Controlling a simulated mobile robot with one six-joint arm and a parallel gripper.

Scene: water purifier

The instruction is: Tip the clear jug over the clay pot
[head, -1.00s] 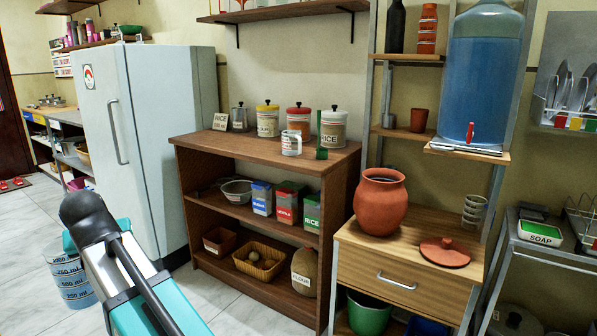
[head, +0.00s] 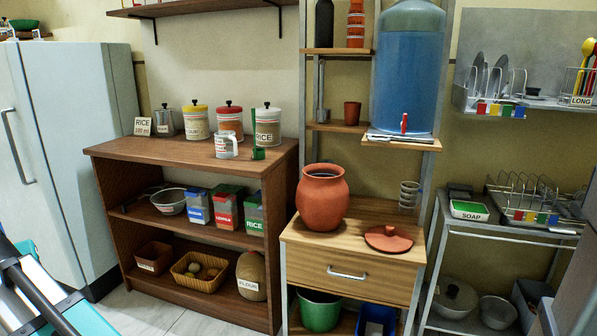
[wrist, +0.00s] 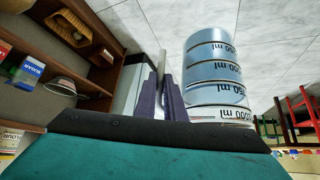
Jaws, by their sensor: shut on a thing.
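The clear jug (wrist: 215,70), banded with blue-grey and ml marks, shows only in the wrist view, right beside my fingers. That view is inverted, and the jug looks upright in the room. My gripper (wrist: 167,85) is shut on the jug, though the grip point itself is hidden. In the head view only part of my arm shows at the lower left, without gripper or jug. The round clay pot (head: 324,198) stands with its mouth open on the small wooden drawer cabinet. Its clay lid (head: 388,238) lies flat on the cabinet top to the right.
A blue water dispenser (head: 407,75) stands on a shelf above and right of the pot. A brown shelf unit (head: 105,150) with canisters and boxes is left of the cabinet. A metal rack (head: 480,232) stands to the right. Floor is clear at the lower left.

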